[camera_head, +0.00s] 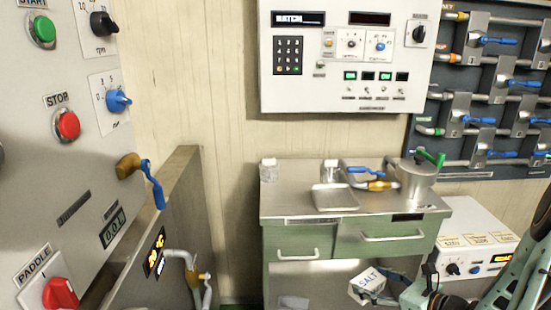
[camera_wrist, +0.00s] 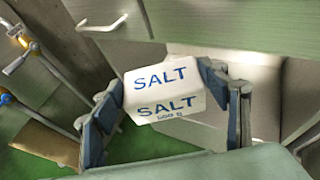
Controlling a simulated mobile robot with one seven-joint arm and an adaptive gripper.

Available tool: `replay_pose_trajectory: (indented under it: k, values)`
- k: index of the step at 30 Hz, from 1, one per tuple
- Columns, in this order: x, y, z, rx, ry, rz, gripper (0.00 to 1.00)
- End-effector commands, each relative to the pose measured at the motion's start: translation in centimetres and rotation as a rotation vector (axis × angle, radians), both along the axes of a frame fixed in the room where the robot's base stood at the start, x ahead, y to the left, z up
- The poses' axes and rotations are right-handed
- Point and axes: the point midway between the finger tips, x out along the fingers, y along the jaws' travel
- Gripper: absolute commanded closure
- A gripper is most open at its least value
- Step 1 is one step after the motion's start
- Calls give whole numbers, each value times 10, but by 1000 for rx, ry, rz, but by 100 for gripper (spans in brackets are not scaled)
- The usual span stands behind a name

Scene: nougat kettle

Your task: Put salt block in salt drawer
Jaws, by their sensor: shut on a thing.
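The salt block (camera_head: 367,283) is a white box with blue "SALT" lettering, low in front of the green cabinet in the head view. In the wrist view, the salt block (camera_wrist: 163,90) sits tilted between the two fingers of my gripper (camera_wrist: 162,98). My gripper (camera_head: 390,294) is shut on it and holds it off the floor. The cabinet has a left drawer (camera_head: 285,240) and a right drawer (camera_head: 375,247), each with a bar handle.
A steel countertop (camera_head: 285,204) above the drawers carries a metal tray (camera_head: 335,198), a steel pot (camera_head: 417,180) and small jars. A white control box (camera_head: 480,225) stands to the right. A large machine panel (camera_head: 60,170) fills the left. Open space lies under the drawers.

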Motion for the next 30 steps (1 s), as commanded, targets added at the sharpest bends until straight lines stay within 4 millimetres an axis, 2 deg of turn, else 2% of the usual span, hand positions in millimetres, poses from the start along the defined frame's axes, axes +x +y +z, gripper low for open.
replay_pose_trajectory:
  k: [1,6,12,17,30]
  values:
    - [2,15,19,-6,-9,45,74]
    - [-2,62,64,-3,-7,176,74]
    - [-16,108,101,-1,-4,296,74]
    - [-29,136,123,0,-5,371,74]
    - [-26,131,178,4,-3,360,74]
